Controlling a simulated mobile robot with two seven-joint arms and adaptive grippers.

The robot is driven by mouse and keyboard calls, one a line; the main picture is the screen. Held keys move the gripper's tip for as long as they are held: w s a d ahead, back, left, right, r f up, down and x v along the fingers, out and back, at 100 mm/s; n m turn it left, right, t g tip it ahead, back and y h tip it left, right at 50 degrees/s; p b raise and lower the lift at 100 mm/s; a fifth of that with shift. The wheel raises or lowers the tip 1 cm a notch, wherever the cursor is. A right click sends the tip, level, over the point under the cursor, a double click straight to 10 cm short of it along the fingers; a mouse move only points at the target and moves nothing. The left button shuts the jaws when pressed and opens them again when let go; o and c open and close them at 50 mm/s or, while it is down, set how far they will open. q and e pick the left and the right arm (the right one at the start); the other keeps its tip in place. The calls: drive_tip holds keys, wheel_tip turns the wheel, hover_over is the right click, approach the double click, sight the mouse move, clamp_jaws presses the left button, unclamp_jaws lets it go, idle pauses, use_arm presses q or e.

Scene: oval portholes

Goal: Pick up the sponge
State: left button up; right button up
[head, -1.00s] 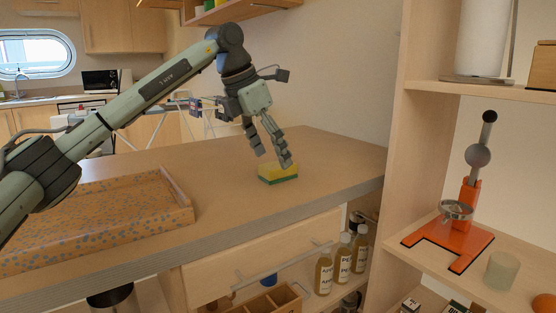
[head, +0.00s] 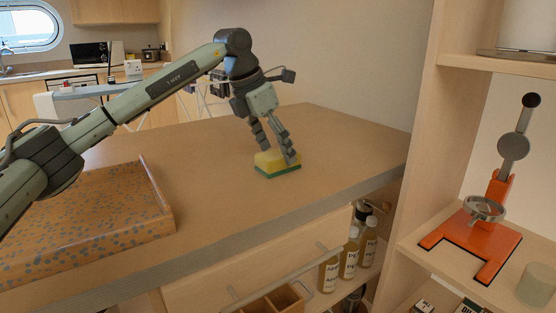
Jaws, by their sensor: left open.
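A yellow sponge with a green underside (head: 272,166) lies on the countertop (head: 225,200), toward its far right end. My left gripper (head: 276,156) points down over the sponge with its fingers apart. One finger is in front of the sponge's right part, and the other is at its back left edge. I cannot tell whether the fingers touch it. My right gripper is not in the head view.
A speckled orange tray (head: 155,228) lies on the counter at the left. A wooden shelf unit (head: 423,130) stands at the right with an orange lever press (head: 470,240). Bottles (head: 349,258) stand below the counter. The counter around the sponge is clear.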

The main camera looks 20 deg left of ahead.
use_arm(q)
drive_tip(key=shift+x, duration=0.85)
drive_tip(key=shift+w+f, duration=0.1)
drive_tip(key=shift+f, duration=0.1)
drive_tip(key=c, duration=0.9)
drive_tip(key=shift+c, duration=0.2)
